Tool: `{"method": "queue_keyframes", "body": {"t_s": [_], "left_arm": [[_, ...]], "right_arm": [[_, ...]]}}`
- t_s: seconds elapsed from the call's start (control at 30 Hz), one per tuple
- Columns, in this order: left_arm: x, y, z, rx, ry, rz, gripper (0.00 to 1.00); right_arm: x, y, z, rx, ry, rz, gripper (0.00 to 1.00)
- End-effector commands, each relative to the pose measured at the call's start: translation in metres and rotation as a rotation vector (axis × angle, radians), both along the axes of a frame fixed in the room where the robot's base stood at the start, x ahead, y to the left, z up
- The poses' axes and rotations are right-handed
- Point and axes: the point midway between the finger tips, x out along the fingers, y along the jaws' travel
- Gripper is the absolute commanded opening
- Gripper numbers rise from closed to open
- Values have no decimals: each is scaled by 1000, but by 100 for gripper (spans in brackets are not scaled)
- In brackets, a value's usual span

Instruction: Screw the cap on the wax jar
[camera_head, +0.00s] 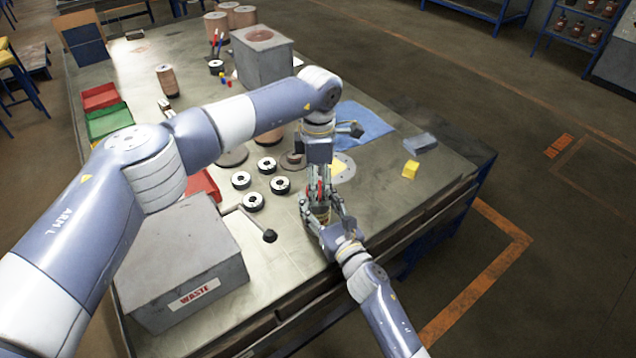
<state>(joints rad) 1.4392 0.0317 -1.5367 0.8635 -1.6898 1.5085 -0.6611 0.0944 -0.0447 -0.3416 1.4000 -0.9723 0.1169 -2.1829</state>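My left gripper (318,196) points down from the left arm near the front edge of the workbench. My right gripper (322,213) reaches up from the lower right and meets it there, so the fingers of both overlap in the picture. A small brownish thing shows between the fingers and may be the wax jar. A bit of red shows just above it, between the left gripper's fingers. I cannot make out the cap or its seating on the jar. The fingers hide most of what is between them, and their closure is unclear.
A grey WASTE bin (183,262) stands at the front left. A yellow block (411,170), a grey-blue block (420,143) and a blue cloth (362,122) lie right. Red and green trays (108,121) sit at the left edge.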

Motion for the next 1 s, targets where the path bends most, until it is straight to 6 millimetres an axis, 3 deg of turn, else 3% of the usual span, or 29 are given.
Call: {"method": "queue_keyframes", "body": {"t_s": [0.5, 0.7, 0.97, 1.0], "left_arm": [[1, 0, 99, 0, -2, 0, 67], [0, 0, 112, 0, -1, 0, 67], [0, 0, 113, 0, 0, -1, 67], [0, 0, 113, 0, -1, -1, 67]], "right_arm": [[0, 0, -1, 0, 1, 0, 0], [0, 0, -1, 0, 1, 0, 0], [0, 0, -1, 0, 1, 0, 0], [0, 0, -1, 0, 1, 0, 54]]}}
